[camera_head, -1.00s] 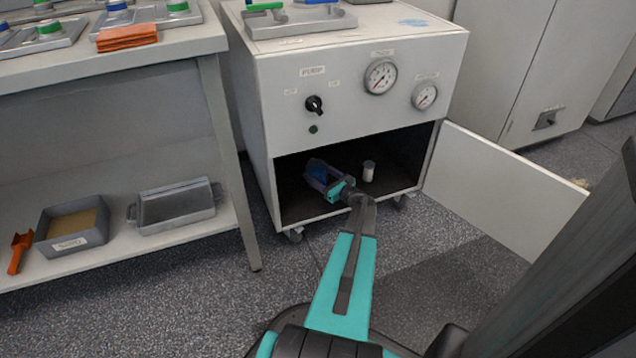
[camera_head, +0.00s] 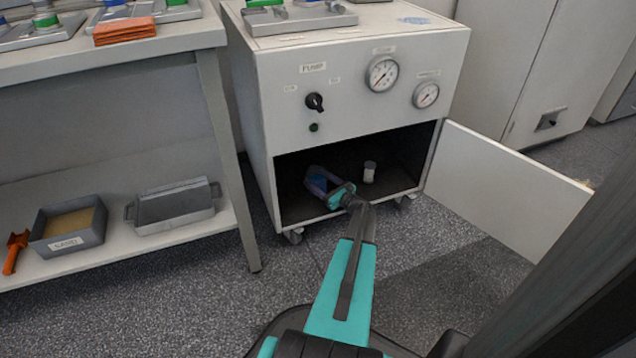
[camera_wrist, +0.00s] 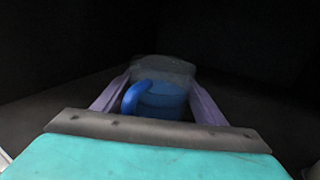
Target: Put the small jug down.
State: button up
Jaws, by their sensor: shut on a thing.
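The small jug is blue with a curved handle; it shows in the wrist view (camera_wrist: 160,99), between the two purple fingers of my gripper (camera_wrist: 160,88). My gripper (camera_head: 318,180) is shut on the jug, inside the dark open compartment at the bottom of the white pump cabinet. In the head view the jug is only a small blue patch between the fingers. A grey shape covers the far side of the jug in the wrist view. I cannot tell whether the jug's base touches the compartment floor (camera_head: 345,205).
A small white-and-grey container (camera_head: 369,172) stands in the compartment, right of my gripper. The cabinet door (camera_head: 510,185) is swung open to the right. The cabinet front (camera_head: 350,110) with gauges is above the opening. A shelf (camera_head: 190,232) with a sand tray (camera_head: 70,225) is at left.

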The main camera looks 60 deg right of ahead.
jog(key=o, duration=1.3)
jog(key=shift+f, duration=0.1)
jog(key=shift+o, duration=0.2)
jog(key=shift+s+r, duration=0.1)
jog(key=shift+r, duration=0.1)
jog(key=shift+s+a, duration=0.1)
jog(key=shift+s, duration=0.15)
jog(key=p+v, duration=0.3)
jog(key=v, duration=0.6)
jog(key=shift+s+p, duration=0.3)
jog(key=shift+v, duration=0.85)
jog(key=shift+f, duration=0.1)
